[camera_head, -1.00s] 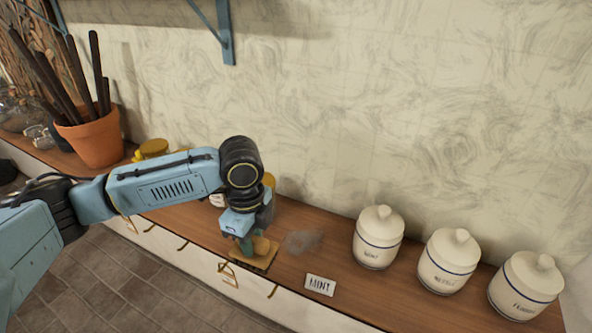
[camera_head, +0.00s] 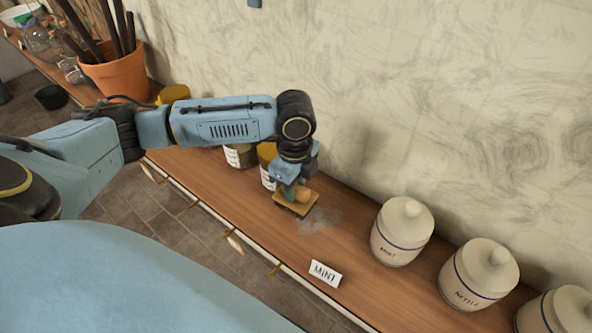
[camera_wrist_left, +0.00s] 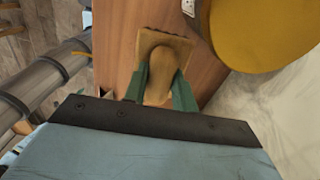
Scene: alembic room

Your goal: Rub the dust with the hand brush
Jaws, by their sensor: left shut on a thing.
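A wooden hand brush (camera_head: 283,203) with a flat block and a rounded knob is held by my left gripper (camera_head: 295,189). In the left wrist view, the green fingers of my left gripper (camera_wrist_left: 160,85) are shut on the knob of the hand brush (camera_wrist_left: 166,45). The brush is over or on the wooden counter; I cannot tell whether its underside touches. The grey dust patch (camera_head: 318,222) lies on the counter just right of the brush, partly hidden by it. My right gripper is not in view.
White lidded jars (camera_head: 402,232) stand to the right. Yellow-lidded jars (camera_head: 267,165) stand left of the brush by the wall. A terracotta pot (camera_head: 117,75) is at the far left.

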